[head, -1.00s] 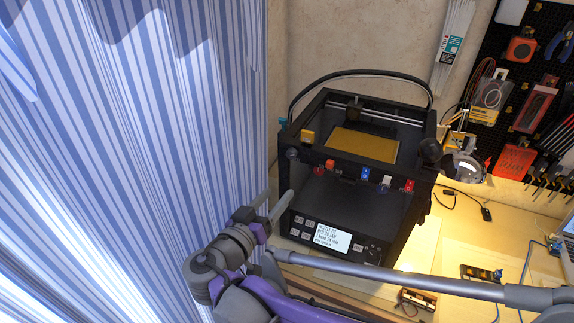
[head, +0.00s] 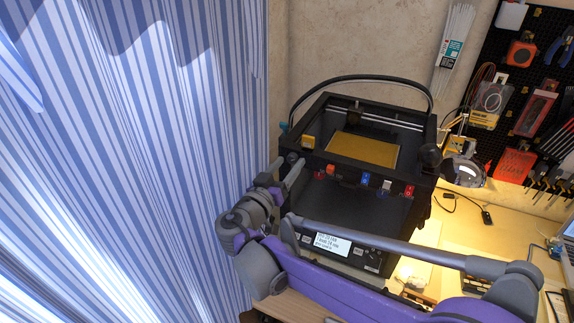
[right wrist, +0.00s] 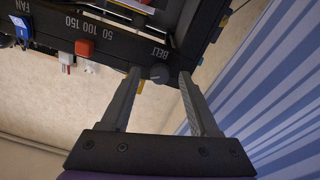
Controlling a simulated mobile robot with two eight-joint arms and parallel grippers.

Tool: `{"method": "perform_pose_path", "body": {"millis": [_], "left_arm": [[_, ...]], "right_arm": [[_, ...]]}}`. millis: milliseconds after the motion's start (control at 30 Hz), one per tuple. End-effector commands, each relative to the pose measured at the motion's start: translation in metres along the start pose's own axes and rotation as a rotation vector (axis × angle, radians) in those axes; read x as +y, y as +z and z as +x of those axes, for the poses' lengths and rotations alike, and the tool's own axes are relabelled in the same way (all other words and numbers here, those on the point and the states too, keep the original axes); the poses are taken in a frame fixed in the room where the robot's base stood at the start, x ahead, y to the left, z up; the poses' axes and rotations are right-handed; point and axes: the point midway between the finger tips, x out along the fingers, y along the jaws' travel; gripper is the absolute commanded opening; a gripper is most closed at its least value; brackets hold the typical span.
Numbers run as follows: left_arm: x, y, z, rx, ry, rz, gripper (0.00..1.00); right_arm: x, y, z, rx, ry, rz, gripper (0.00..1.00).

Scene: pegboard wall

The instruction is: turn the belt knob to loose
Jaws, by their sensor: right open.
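The black printer (head: 430,210) stands on the desk in the head view. Its round dark belt knob (head: 292,158) is at the left end of the front top bar. In the right wrist view the belt knob (right wrist: 160,74) sits beside the upside-down word BELT. My right gripper (head: 286,170) reaches up to it from the lower left. In the right wrist view my right gripper (right wrist: 160,80) is open, with one finger on each side of the knob. I cannot tell whether either finger touches it. My left gripper is out of view.
A red slider (right wrist: 84,48) and a blue switch (right wrist: 20,30) sit along the same bar. The striped curtain (head: 130,150) hangs close on the left. My right arm crosses in front of the printer's lower front, partly covering its display (head: 328,242).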

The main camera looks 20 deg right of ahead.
Motion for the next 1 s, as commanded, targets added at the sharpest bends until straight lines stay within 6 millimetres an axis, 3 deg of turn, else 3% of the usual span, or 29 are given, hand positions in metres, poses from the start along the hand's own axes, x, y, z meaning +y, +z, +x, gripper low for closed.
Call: {"method": "perform_pose_path", "body": {"millis": [167,200,533,1000], "left_arm": [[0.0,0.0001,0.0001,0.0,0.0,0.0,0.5],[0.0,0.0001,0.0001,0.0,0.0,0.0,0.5],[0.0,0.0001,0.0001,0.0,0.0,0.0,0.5],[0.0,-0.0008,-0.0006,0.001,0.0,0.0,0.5]], "right_arm": [[-0.0001,0.0002,0.0,0.0,0.0,0.0,0.62],[-0.0001,0.0002,-0.0001,0.0,0.0,0.0,0.58],[0.0,0.0001,-0.0003,0.0,0.0,0.0,0.0],[0.0001,-0.0001,-0.0002,0.001,0.0,-0.055,0.0]]}}
